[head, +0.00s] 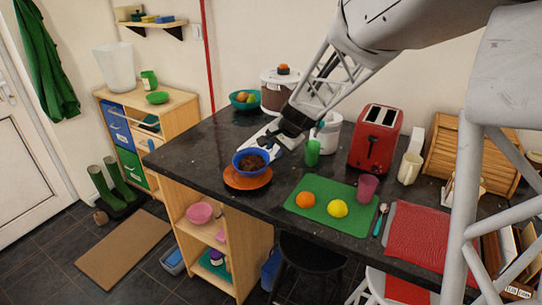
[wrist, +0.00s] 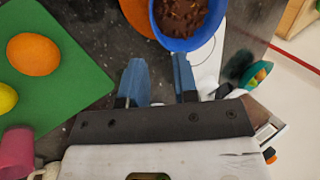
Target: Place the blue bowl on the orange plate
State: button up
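The blue bowl (head: 238,161), with brown contents, sits over the orange plate (head: 246,183) near the left front of the dark counter. It appears upright and resting on the plate, set toward its back. In the wrist view the bowl (wrist: 190,43) is at the top, with part of the plate (wrist: 136,14) showing to its left. My gripper (head: 269,146) is just behind and right of the bowl. In the wrist view my two blue fingers (wrist: 160,62) are apart with nothing between them, and their tips end just short of the rim.
Right of the plate is a green board (head: 322,220) with an orange (head: 305,200) and a lemon (head: 338,208). A green mug (head: 312,153), pink cup (head: 367,187) and red toaster (head: 375,140) stand nearby. A teal fruit bowl (head: 240,104) is behind. The counter's edge is close to the plate.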

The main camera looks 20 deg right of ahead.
jog(key=shift+s+d+r, duration=0.2)
jog(key=shift+s+r, duration=0.05)
jog(key=shift+r, duration=0.3)
jog(key=s+a+r+n+h, duration=0.1)
jog(key=s+r+n, duration=0.1)
jog(key=s, duration=1)
jog(key=s+a+r+n+g+h, duration=0.1)
jog(key=s+n, duration=0.3)
jog(key=s, duration=0.8)
jog(key=s+a+r+n+h, duration=0.1)
jog(key=s+r+n, duration=0.3)
jog(key=s, duration=0.8)
jog(key=shift+s+a+g+h, duration=0.3)
jog(key=shift+a+g, duration=0.1)
jog(key=shift+a, duration=0.05)
